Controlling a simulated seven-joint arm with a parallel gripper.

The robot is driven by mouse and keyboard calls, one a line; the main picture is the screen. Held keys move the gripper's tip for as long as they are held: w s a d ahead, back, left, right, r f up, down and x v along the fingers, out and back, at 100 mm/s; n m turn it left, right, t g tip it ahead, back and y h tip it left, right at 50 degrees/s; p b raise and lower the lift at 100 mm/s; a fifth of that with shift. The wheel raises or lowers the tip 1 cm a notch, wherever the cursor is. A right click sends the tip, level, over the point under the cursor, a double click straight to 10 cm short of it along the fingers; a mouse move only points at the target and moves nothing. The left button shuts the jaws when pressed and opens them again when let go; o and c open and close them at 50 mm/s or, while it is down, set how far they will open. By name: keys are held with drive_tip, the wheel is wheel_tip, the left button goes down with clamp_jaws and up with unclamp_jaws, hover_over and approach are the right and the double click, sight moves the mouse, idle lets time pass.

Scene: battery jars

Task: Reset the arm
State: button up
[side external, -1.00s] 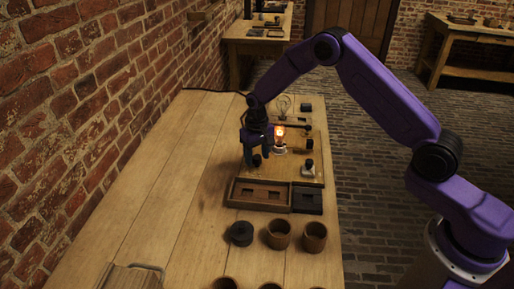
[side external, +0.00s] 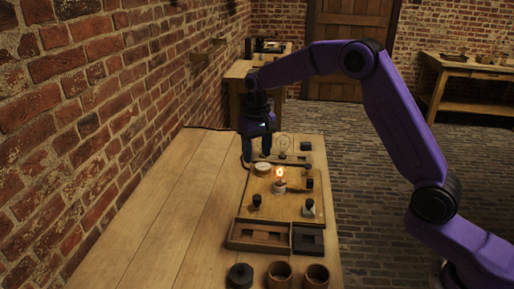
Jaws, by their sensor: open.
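My purple gripper (side external: 257,156) is open and points down above the far left part of the wooden board (side external: 275,210). Nothing shows between its fingers. A small lamp (side external: 280,179) glows orange near the middle of the board. A round pale-faced dial (side external: 262,168) sits just below the gripper in the picture; I cannot tell the exact gap between them. A dark knob (side external: 257,201) stands on the board's left side, and a switch-like part (side external: 309,208) on its right.
A wooden tray (side external: 259,235) and a dark block (side external: 308,241) lie at the board's near edge. A black lidded jar (side external: 240,276) and brown jars (side external: 279,275) stand nearer. A clear glass bulb (side external: 284,143) stands at the far end. The table's left side is bare; a brick wall runs along it.

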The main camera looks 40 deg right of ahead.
drive_tip(key=shift+r, duration=0.4)
drive_tip(key=s+a+r+n, duration=0.2)
drive_tip(key=s+n, duration=0.1)
drive_tip(key=s, duration=0.7)
drive_tip(key=s+a+r+n, duration=0.2)
drive_tip(key=s+a+n, duration=0.15)
drive_tip(key=s, duration=0.65)
drive_tip(key=s+d+f+n, duration=0.1)
drive_tip(key=s+d+n, duration=0.2)
drive_tip(key=s, duration=0.7)
drive_tip(key=s+d+n, duration=0.4)
drive_tip(key=s+d, duration=0.2)
drive_tip(key=s, duration=0.4)
drive_tip(key=shift+s+f, duration=0.35)
drive_tip(key=shift+s, duration=0.05)
drive_tip(key=shift+a, duration=0.1)
drive_tip(key=shift+c, duration=0.4)
idle(0.9)
